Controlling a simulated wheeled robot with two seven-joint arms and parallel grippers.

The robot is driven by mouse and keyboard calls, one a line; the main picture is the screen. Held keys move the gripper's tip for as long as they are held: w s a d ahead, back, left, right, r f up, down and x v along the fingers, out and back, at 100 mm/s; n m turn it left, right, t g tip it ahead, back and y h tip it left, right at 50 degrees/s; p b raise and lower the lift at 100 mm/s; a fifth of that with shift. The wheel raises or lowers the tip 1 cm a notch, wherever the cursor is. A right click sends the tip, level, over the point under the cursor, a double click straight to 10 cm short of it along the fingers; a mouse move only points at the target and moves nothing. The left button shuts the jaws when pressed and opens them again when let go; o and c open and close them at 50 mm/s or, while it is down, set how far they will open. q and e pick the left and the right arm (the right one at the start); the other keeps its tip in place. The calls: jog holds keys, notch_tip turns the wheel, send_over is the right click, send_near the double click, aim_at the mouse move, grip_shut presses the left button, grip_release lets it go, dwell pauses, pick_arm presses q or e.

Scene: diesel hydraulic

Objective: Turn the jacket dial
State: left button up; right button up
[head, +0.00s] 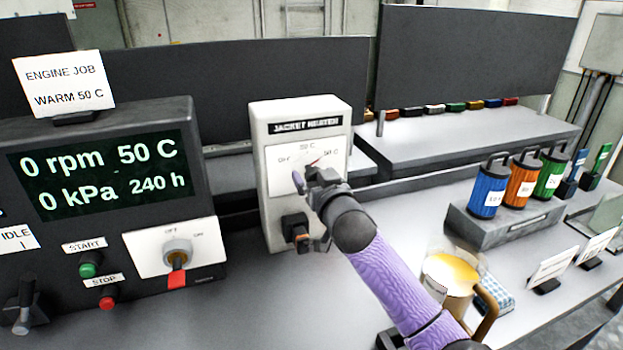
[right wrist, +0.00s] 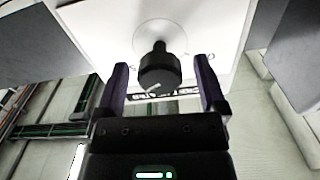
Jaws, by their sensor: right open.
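The jacket heater (head: 257,170) is a pale upright box with a white dial face labelled OFF at left, a middle mark above and 50 C at right. My right gripper (head: 309,178) is in front of this face and hides most of the dial. A small red mark shows just above the gripper. In the right wrist view the jacket dial (right wrist: 158,72) is a black knob with a white line. It lies between the two open fingers of my right gripper (right wrist: 162,75), with a gap on both sides. My left gripper is not in view.
A dark engine panel (head: 110,235) with screen, buttons and a key switch (head: 177,250) stands left of the heater. A yellow-topped jug (head: 452,272) stands close to my right forearm. Coloured canisters (head: 488,190) stand on a grey block at right.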

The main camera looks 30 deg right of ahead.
jog(key=shift+w+d, duration=0.15)
jog(key=shift+w, duration=0.65)
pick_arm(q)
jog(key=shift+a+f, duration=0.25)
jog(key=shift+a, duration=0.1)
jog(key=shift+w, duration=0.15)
pick_arm(e)
jog(key=c, duration=0.5)
grip_shut()
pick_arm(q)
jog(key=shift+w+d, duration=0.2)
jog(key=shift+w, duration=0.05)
